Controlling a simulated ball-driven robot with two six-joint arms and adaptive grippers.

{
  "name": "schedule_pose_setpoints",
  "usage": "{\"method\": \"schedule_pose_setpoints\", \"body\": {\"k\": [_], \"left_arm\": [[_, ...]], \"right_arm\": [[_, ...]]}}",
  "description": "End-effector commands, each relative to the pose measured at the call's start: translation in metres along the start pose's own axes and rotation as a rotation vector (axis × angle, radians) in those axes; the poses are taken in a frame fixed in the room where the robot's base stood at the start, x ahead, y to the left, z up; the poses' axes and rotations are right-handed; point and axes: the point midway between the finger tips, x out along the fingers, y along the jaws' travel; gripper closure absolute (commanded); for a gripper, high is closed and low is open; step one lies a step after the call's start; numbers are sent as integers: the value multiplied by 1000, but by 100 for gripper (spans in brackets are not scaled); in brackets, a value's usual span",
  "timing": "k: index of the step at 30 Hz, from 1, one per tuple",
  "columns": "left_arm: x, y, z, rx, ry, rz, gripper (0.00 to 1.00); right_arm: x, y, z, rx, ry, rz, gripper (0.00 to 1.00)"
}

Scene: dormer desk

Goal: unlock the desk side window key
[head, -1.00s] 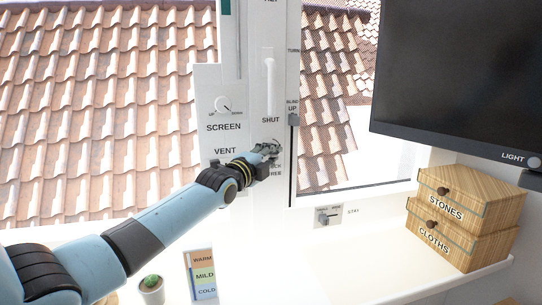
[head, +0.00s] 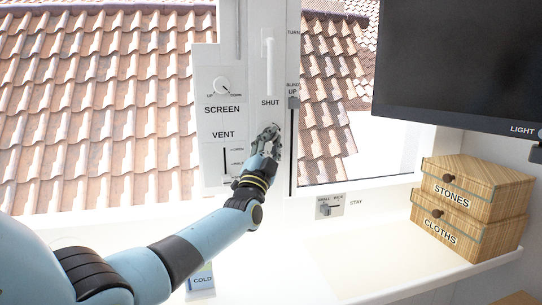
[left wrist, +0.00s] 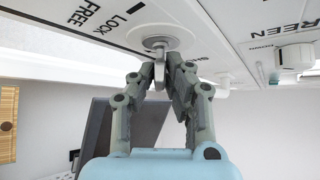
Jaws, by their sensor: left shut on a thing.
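The window key (left wrist: 159,72) is a small pale metal piece in a round lock plate (left wrist: 160,40) on the white window frame. Beside the plate, the left wrist view shows the words LOCK and FREE. My left gripper (head: 268,137) is at this lock, below the word SHUT and the white window handle (head: 270,65). In the left wrist view, the fingers of my left gripper (left wrist: 161,80) are closed around the key, which is partly hidden between them. I cannot tell exactly which word the key points to. My right gripper is out of view.
The SCREEN knob (head: 222,85) and VENT slider (head: 226,160) are on a panel left of the lock. The BLIND slider (head: 293,102) is to the right. A monitor (head: 460,60) and wooden drawers (head: 472,205) stand at right.

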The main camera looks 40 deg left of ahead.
Motion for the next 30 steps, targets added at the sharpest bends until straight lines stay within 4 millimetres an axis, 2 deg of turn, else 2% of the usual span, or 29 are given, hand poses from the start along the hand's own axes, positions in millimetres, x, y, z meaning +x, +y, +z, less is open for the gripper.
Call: {"method": "schedule_pose_setpoints", "body": {"k": [1,15,22,30], "left_arm": [[-4,8,4,-32,-3,-28,100],[-3,10,3,-334,-4,-330,100],[-2,10,2,-442,-4,-439,100],[0,8,0,-512,-3,-508,100]], "right_arm": [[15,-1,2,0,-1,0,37],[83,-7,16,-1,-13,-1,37],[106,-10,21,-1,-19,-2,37],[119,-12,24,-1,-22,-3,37]]}}
